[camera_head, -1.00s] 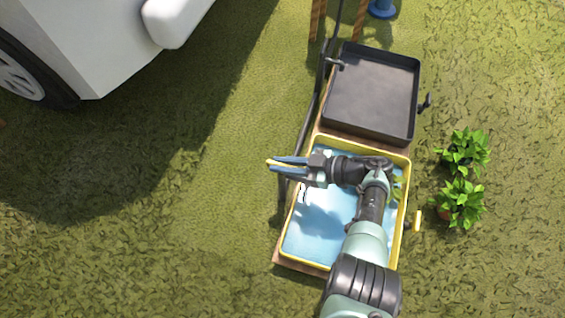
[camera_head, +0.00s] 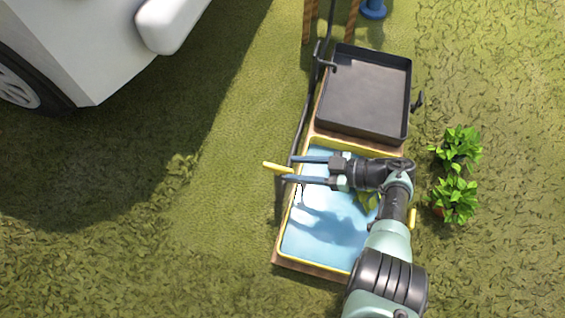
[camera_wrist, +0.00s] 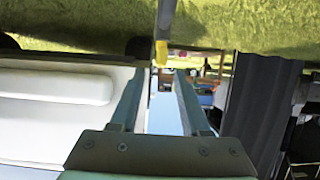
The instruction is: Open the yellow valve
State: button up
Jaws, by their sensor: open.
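The yellow valve handle (camera_head: 277,168) is a short bar by the dark pipe, left of the blue-lined tub. It sits just left of my gripper (camera_head: 292,169), whose two blue-grey fingers point left towards it. The fingers are apart, with nothing held between them. In the wrist view, the yellow handle (camera_wrist: 161,53) shows a little beyond and between the tips of my open gripper (camera_wrist: 160,74). The handle's joint with the pipe is hard to make out.
The yellow-rimmed tub (camera_head: 281,247) lies under my arm, with a second yellow handle (camera_head: 412,219) on its right side. A dark tray (camera_head: 365,95) adjoins it. Potted plants (camera_head: 455,200) stand right, a white vehicle (camera_head: 80,40) upper left. Grass is clear at lower left.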

jog(key=v, duration=0.7)
dwell(0.4)
